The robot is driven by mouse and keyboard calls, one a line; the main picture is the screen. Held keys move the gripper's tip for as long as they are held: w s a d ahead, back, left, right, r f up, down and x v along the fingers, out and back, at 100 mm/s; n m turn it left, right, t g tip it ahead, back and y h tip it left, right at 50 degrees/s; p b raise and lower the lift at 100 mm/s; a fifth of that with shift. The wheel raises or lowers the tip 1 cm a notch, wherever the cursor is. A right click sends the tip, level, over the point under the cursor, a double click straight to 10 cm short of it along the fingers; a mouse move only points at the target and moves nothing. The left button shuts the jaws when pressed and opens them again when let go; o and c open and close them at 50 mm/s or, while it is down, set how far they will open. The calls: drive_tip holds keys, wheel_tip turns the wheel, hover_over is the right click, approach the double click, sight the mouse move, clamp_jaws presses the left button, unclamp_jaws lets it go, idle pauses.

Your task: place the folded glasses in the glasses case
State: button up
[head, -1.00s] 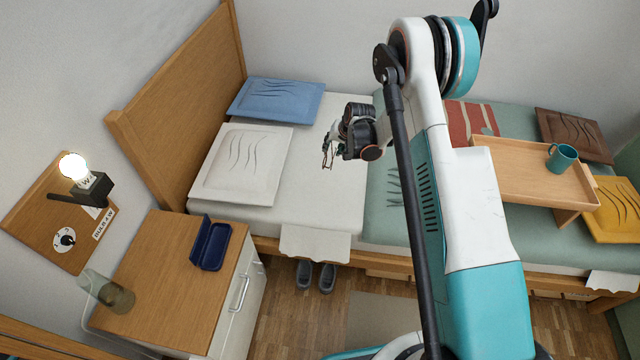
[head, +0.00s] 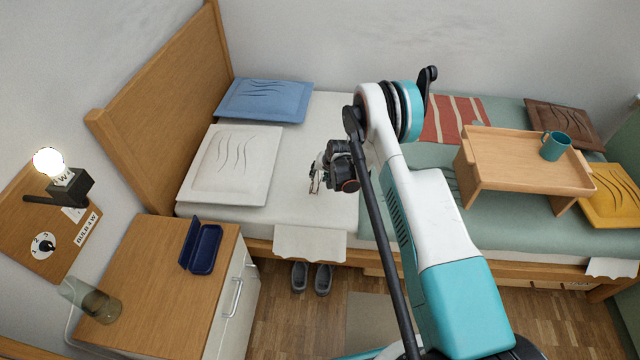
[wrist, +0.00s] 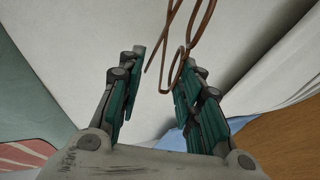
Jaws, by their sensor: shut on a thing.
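The glasses case (head: 206,250) is dark blue and stands open on the wooden bedside cabinet in the head view. My gripper (head: 315,181) is over the white part of the bed, right of the case and apart from it. In the wrist view, my gripper (wrist: 164,64) is shut on the folded glasses (wrist: 188,45). Their thin brown wire frame sticks out beyond the fingertips, and its upper part runs out of the picture. In the head view the glasses are too small to make out clearly.
The cabinet (head: 150,285) also bears a glass (head: 97,301) at its left. A lit lamp (head: 50,162) is on the wall. The white pillow (head: 233,165) and headboard (head: 165,100) lie behind the cabinet. A bed tray (head: 520,160) with a mug (head: 555,146) stands at right.

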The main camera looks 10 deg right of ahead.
sight(322, 178)
drive_tip(key=shift+f+b, duration=0.8)
drive_tip(key=shift+f, duration=1.55)
drive_tip(key=o, duration=0.9)
drive_tip(key=shift+r, duration=0.1)
